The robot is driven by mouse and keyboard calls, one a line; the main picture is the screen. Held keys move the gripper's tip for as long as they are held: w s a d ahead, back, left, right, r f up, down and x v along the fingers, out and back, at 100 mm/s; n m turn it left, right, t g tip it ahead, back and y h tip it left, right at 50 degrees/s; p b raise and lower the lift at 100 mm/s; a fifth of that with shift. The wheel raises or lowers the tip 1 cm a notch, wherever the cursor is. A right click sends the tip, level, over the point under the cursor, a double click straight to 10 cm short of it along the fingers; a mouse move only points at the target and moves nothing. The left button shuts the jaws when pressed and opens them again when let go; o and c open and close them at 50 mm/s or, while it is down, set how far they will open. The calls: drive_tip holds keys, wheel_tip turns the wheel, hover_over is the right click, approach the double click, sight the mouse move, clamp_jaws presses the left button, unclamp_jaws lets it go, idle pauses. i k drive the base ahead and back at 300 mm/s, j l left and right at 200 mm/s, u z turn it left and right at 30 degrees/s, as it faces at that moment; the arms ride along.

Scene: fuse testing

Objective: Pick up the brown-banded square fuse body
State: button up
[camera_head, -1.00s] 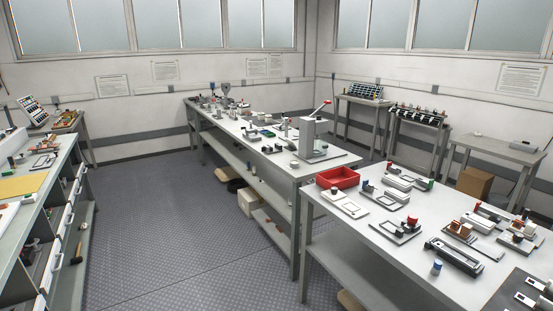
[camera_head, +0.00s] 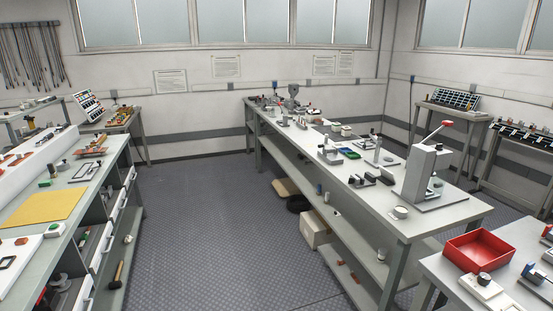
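I cannot make out the brown-banded square fuse body among the small parts in the head view. Several small parts too small to identify lie on the long middle bench (camera_head: 455,205) and on the left bench (camera_head: 105,180). My gripper and arm do not show in this view, so its opening and anything in it cannot be seen.
A grey lever press (camera_head: 420,175) stands near the front of the middle bench. A red tray (camera_head: 478,252) sits on the right table (camera_head: 440,270). A yellow mat (camera_head: 45,204) lies on the left bench. The floor (camera_head: 215,220) between the benches is clear.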

sight(346, 130)
drive_tip(key=i+u, duration=0.2)
drive_tip(key=i, duration=0.7)
drive_tip(key=i+l+u, duration=0.2)
drive_tip(key=i, duration=0.7)
drive_tip(key=i+u, duration=0.1)
drive_tip(key=i, duration=2.5)
drive_tip(key=i+z, duration=0.15)
drive_tip(key=i, duration=0.75)
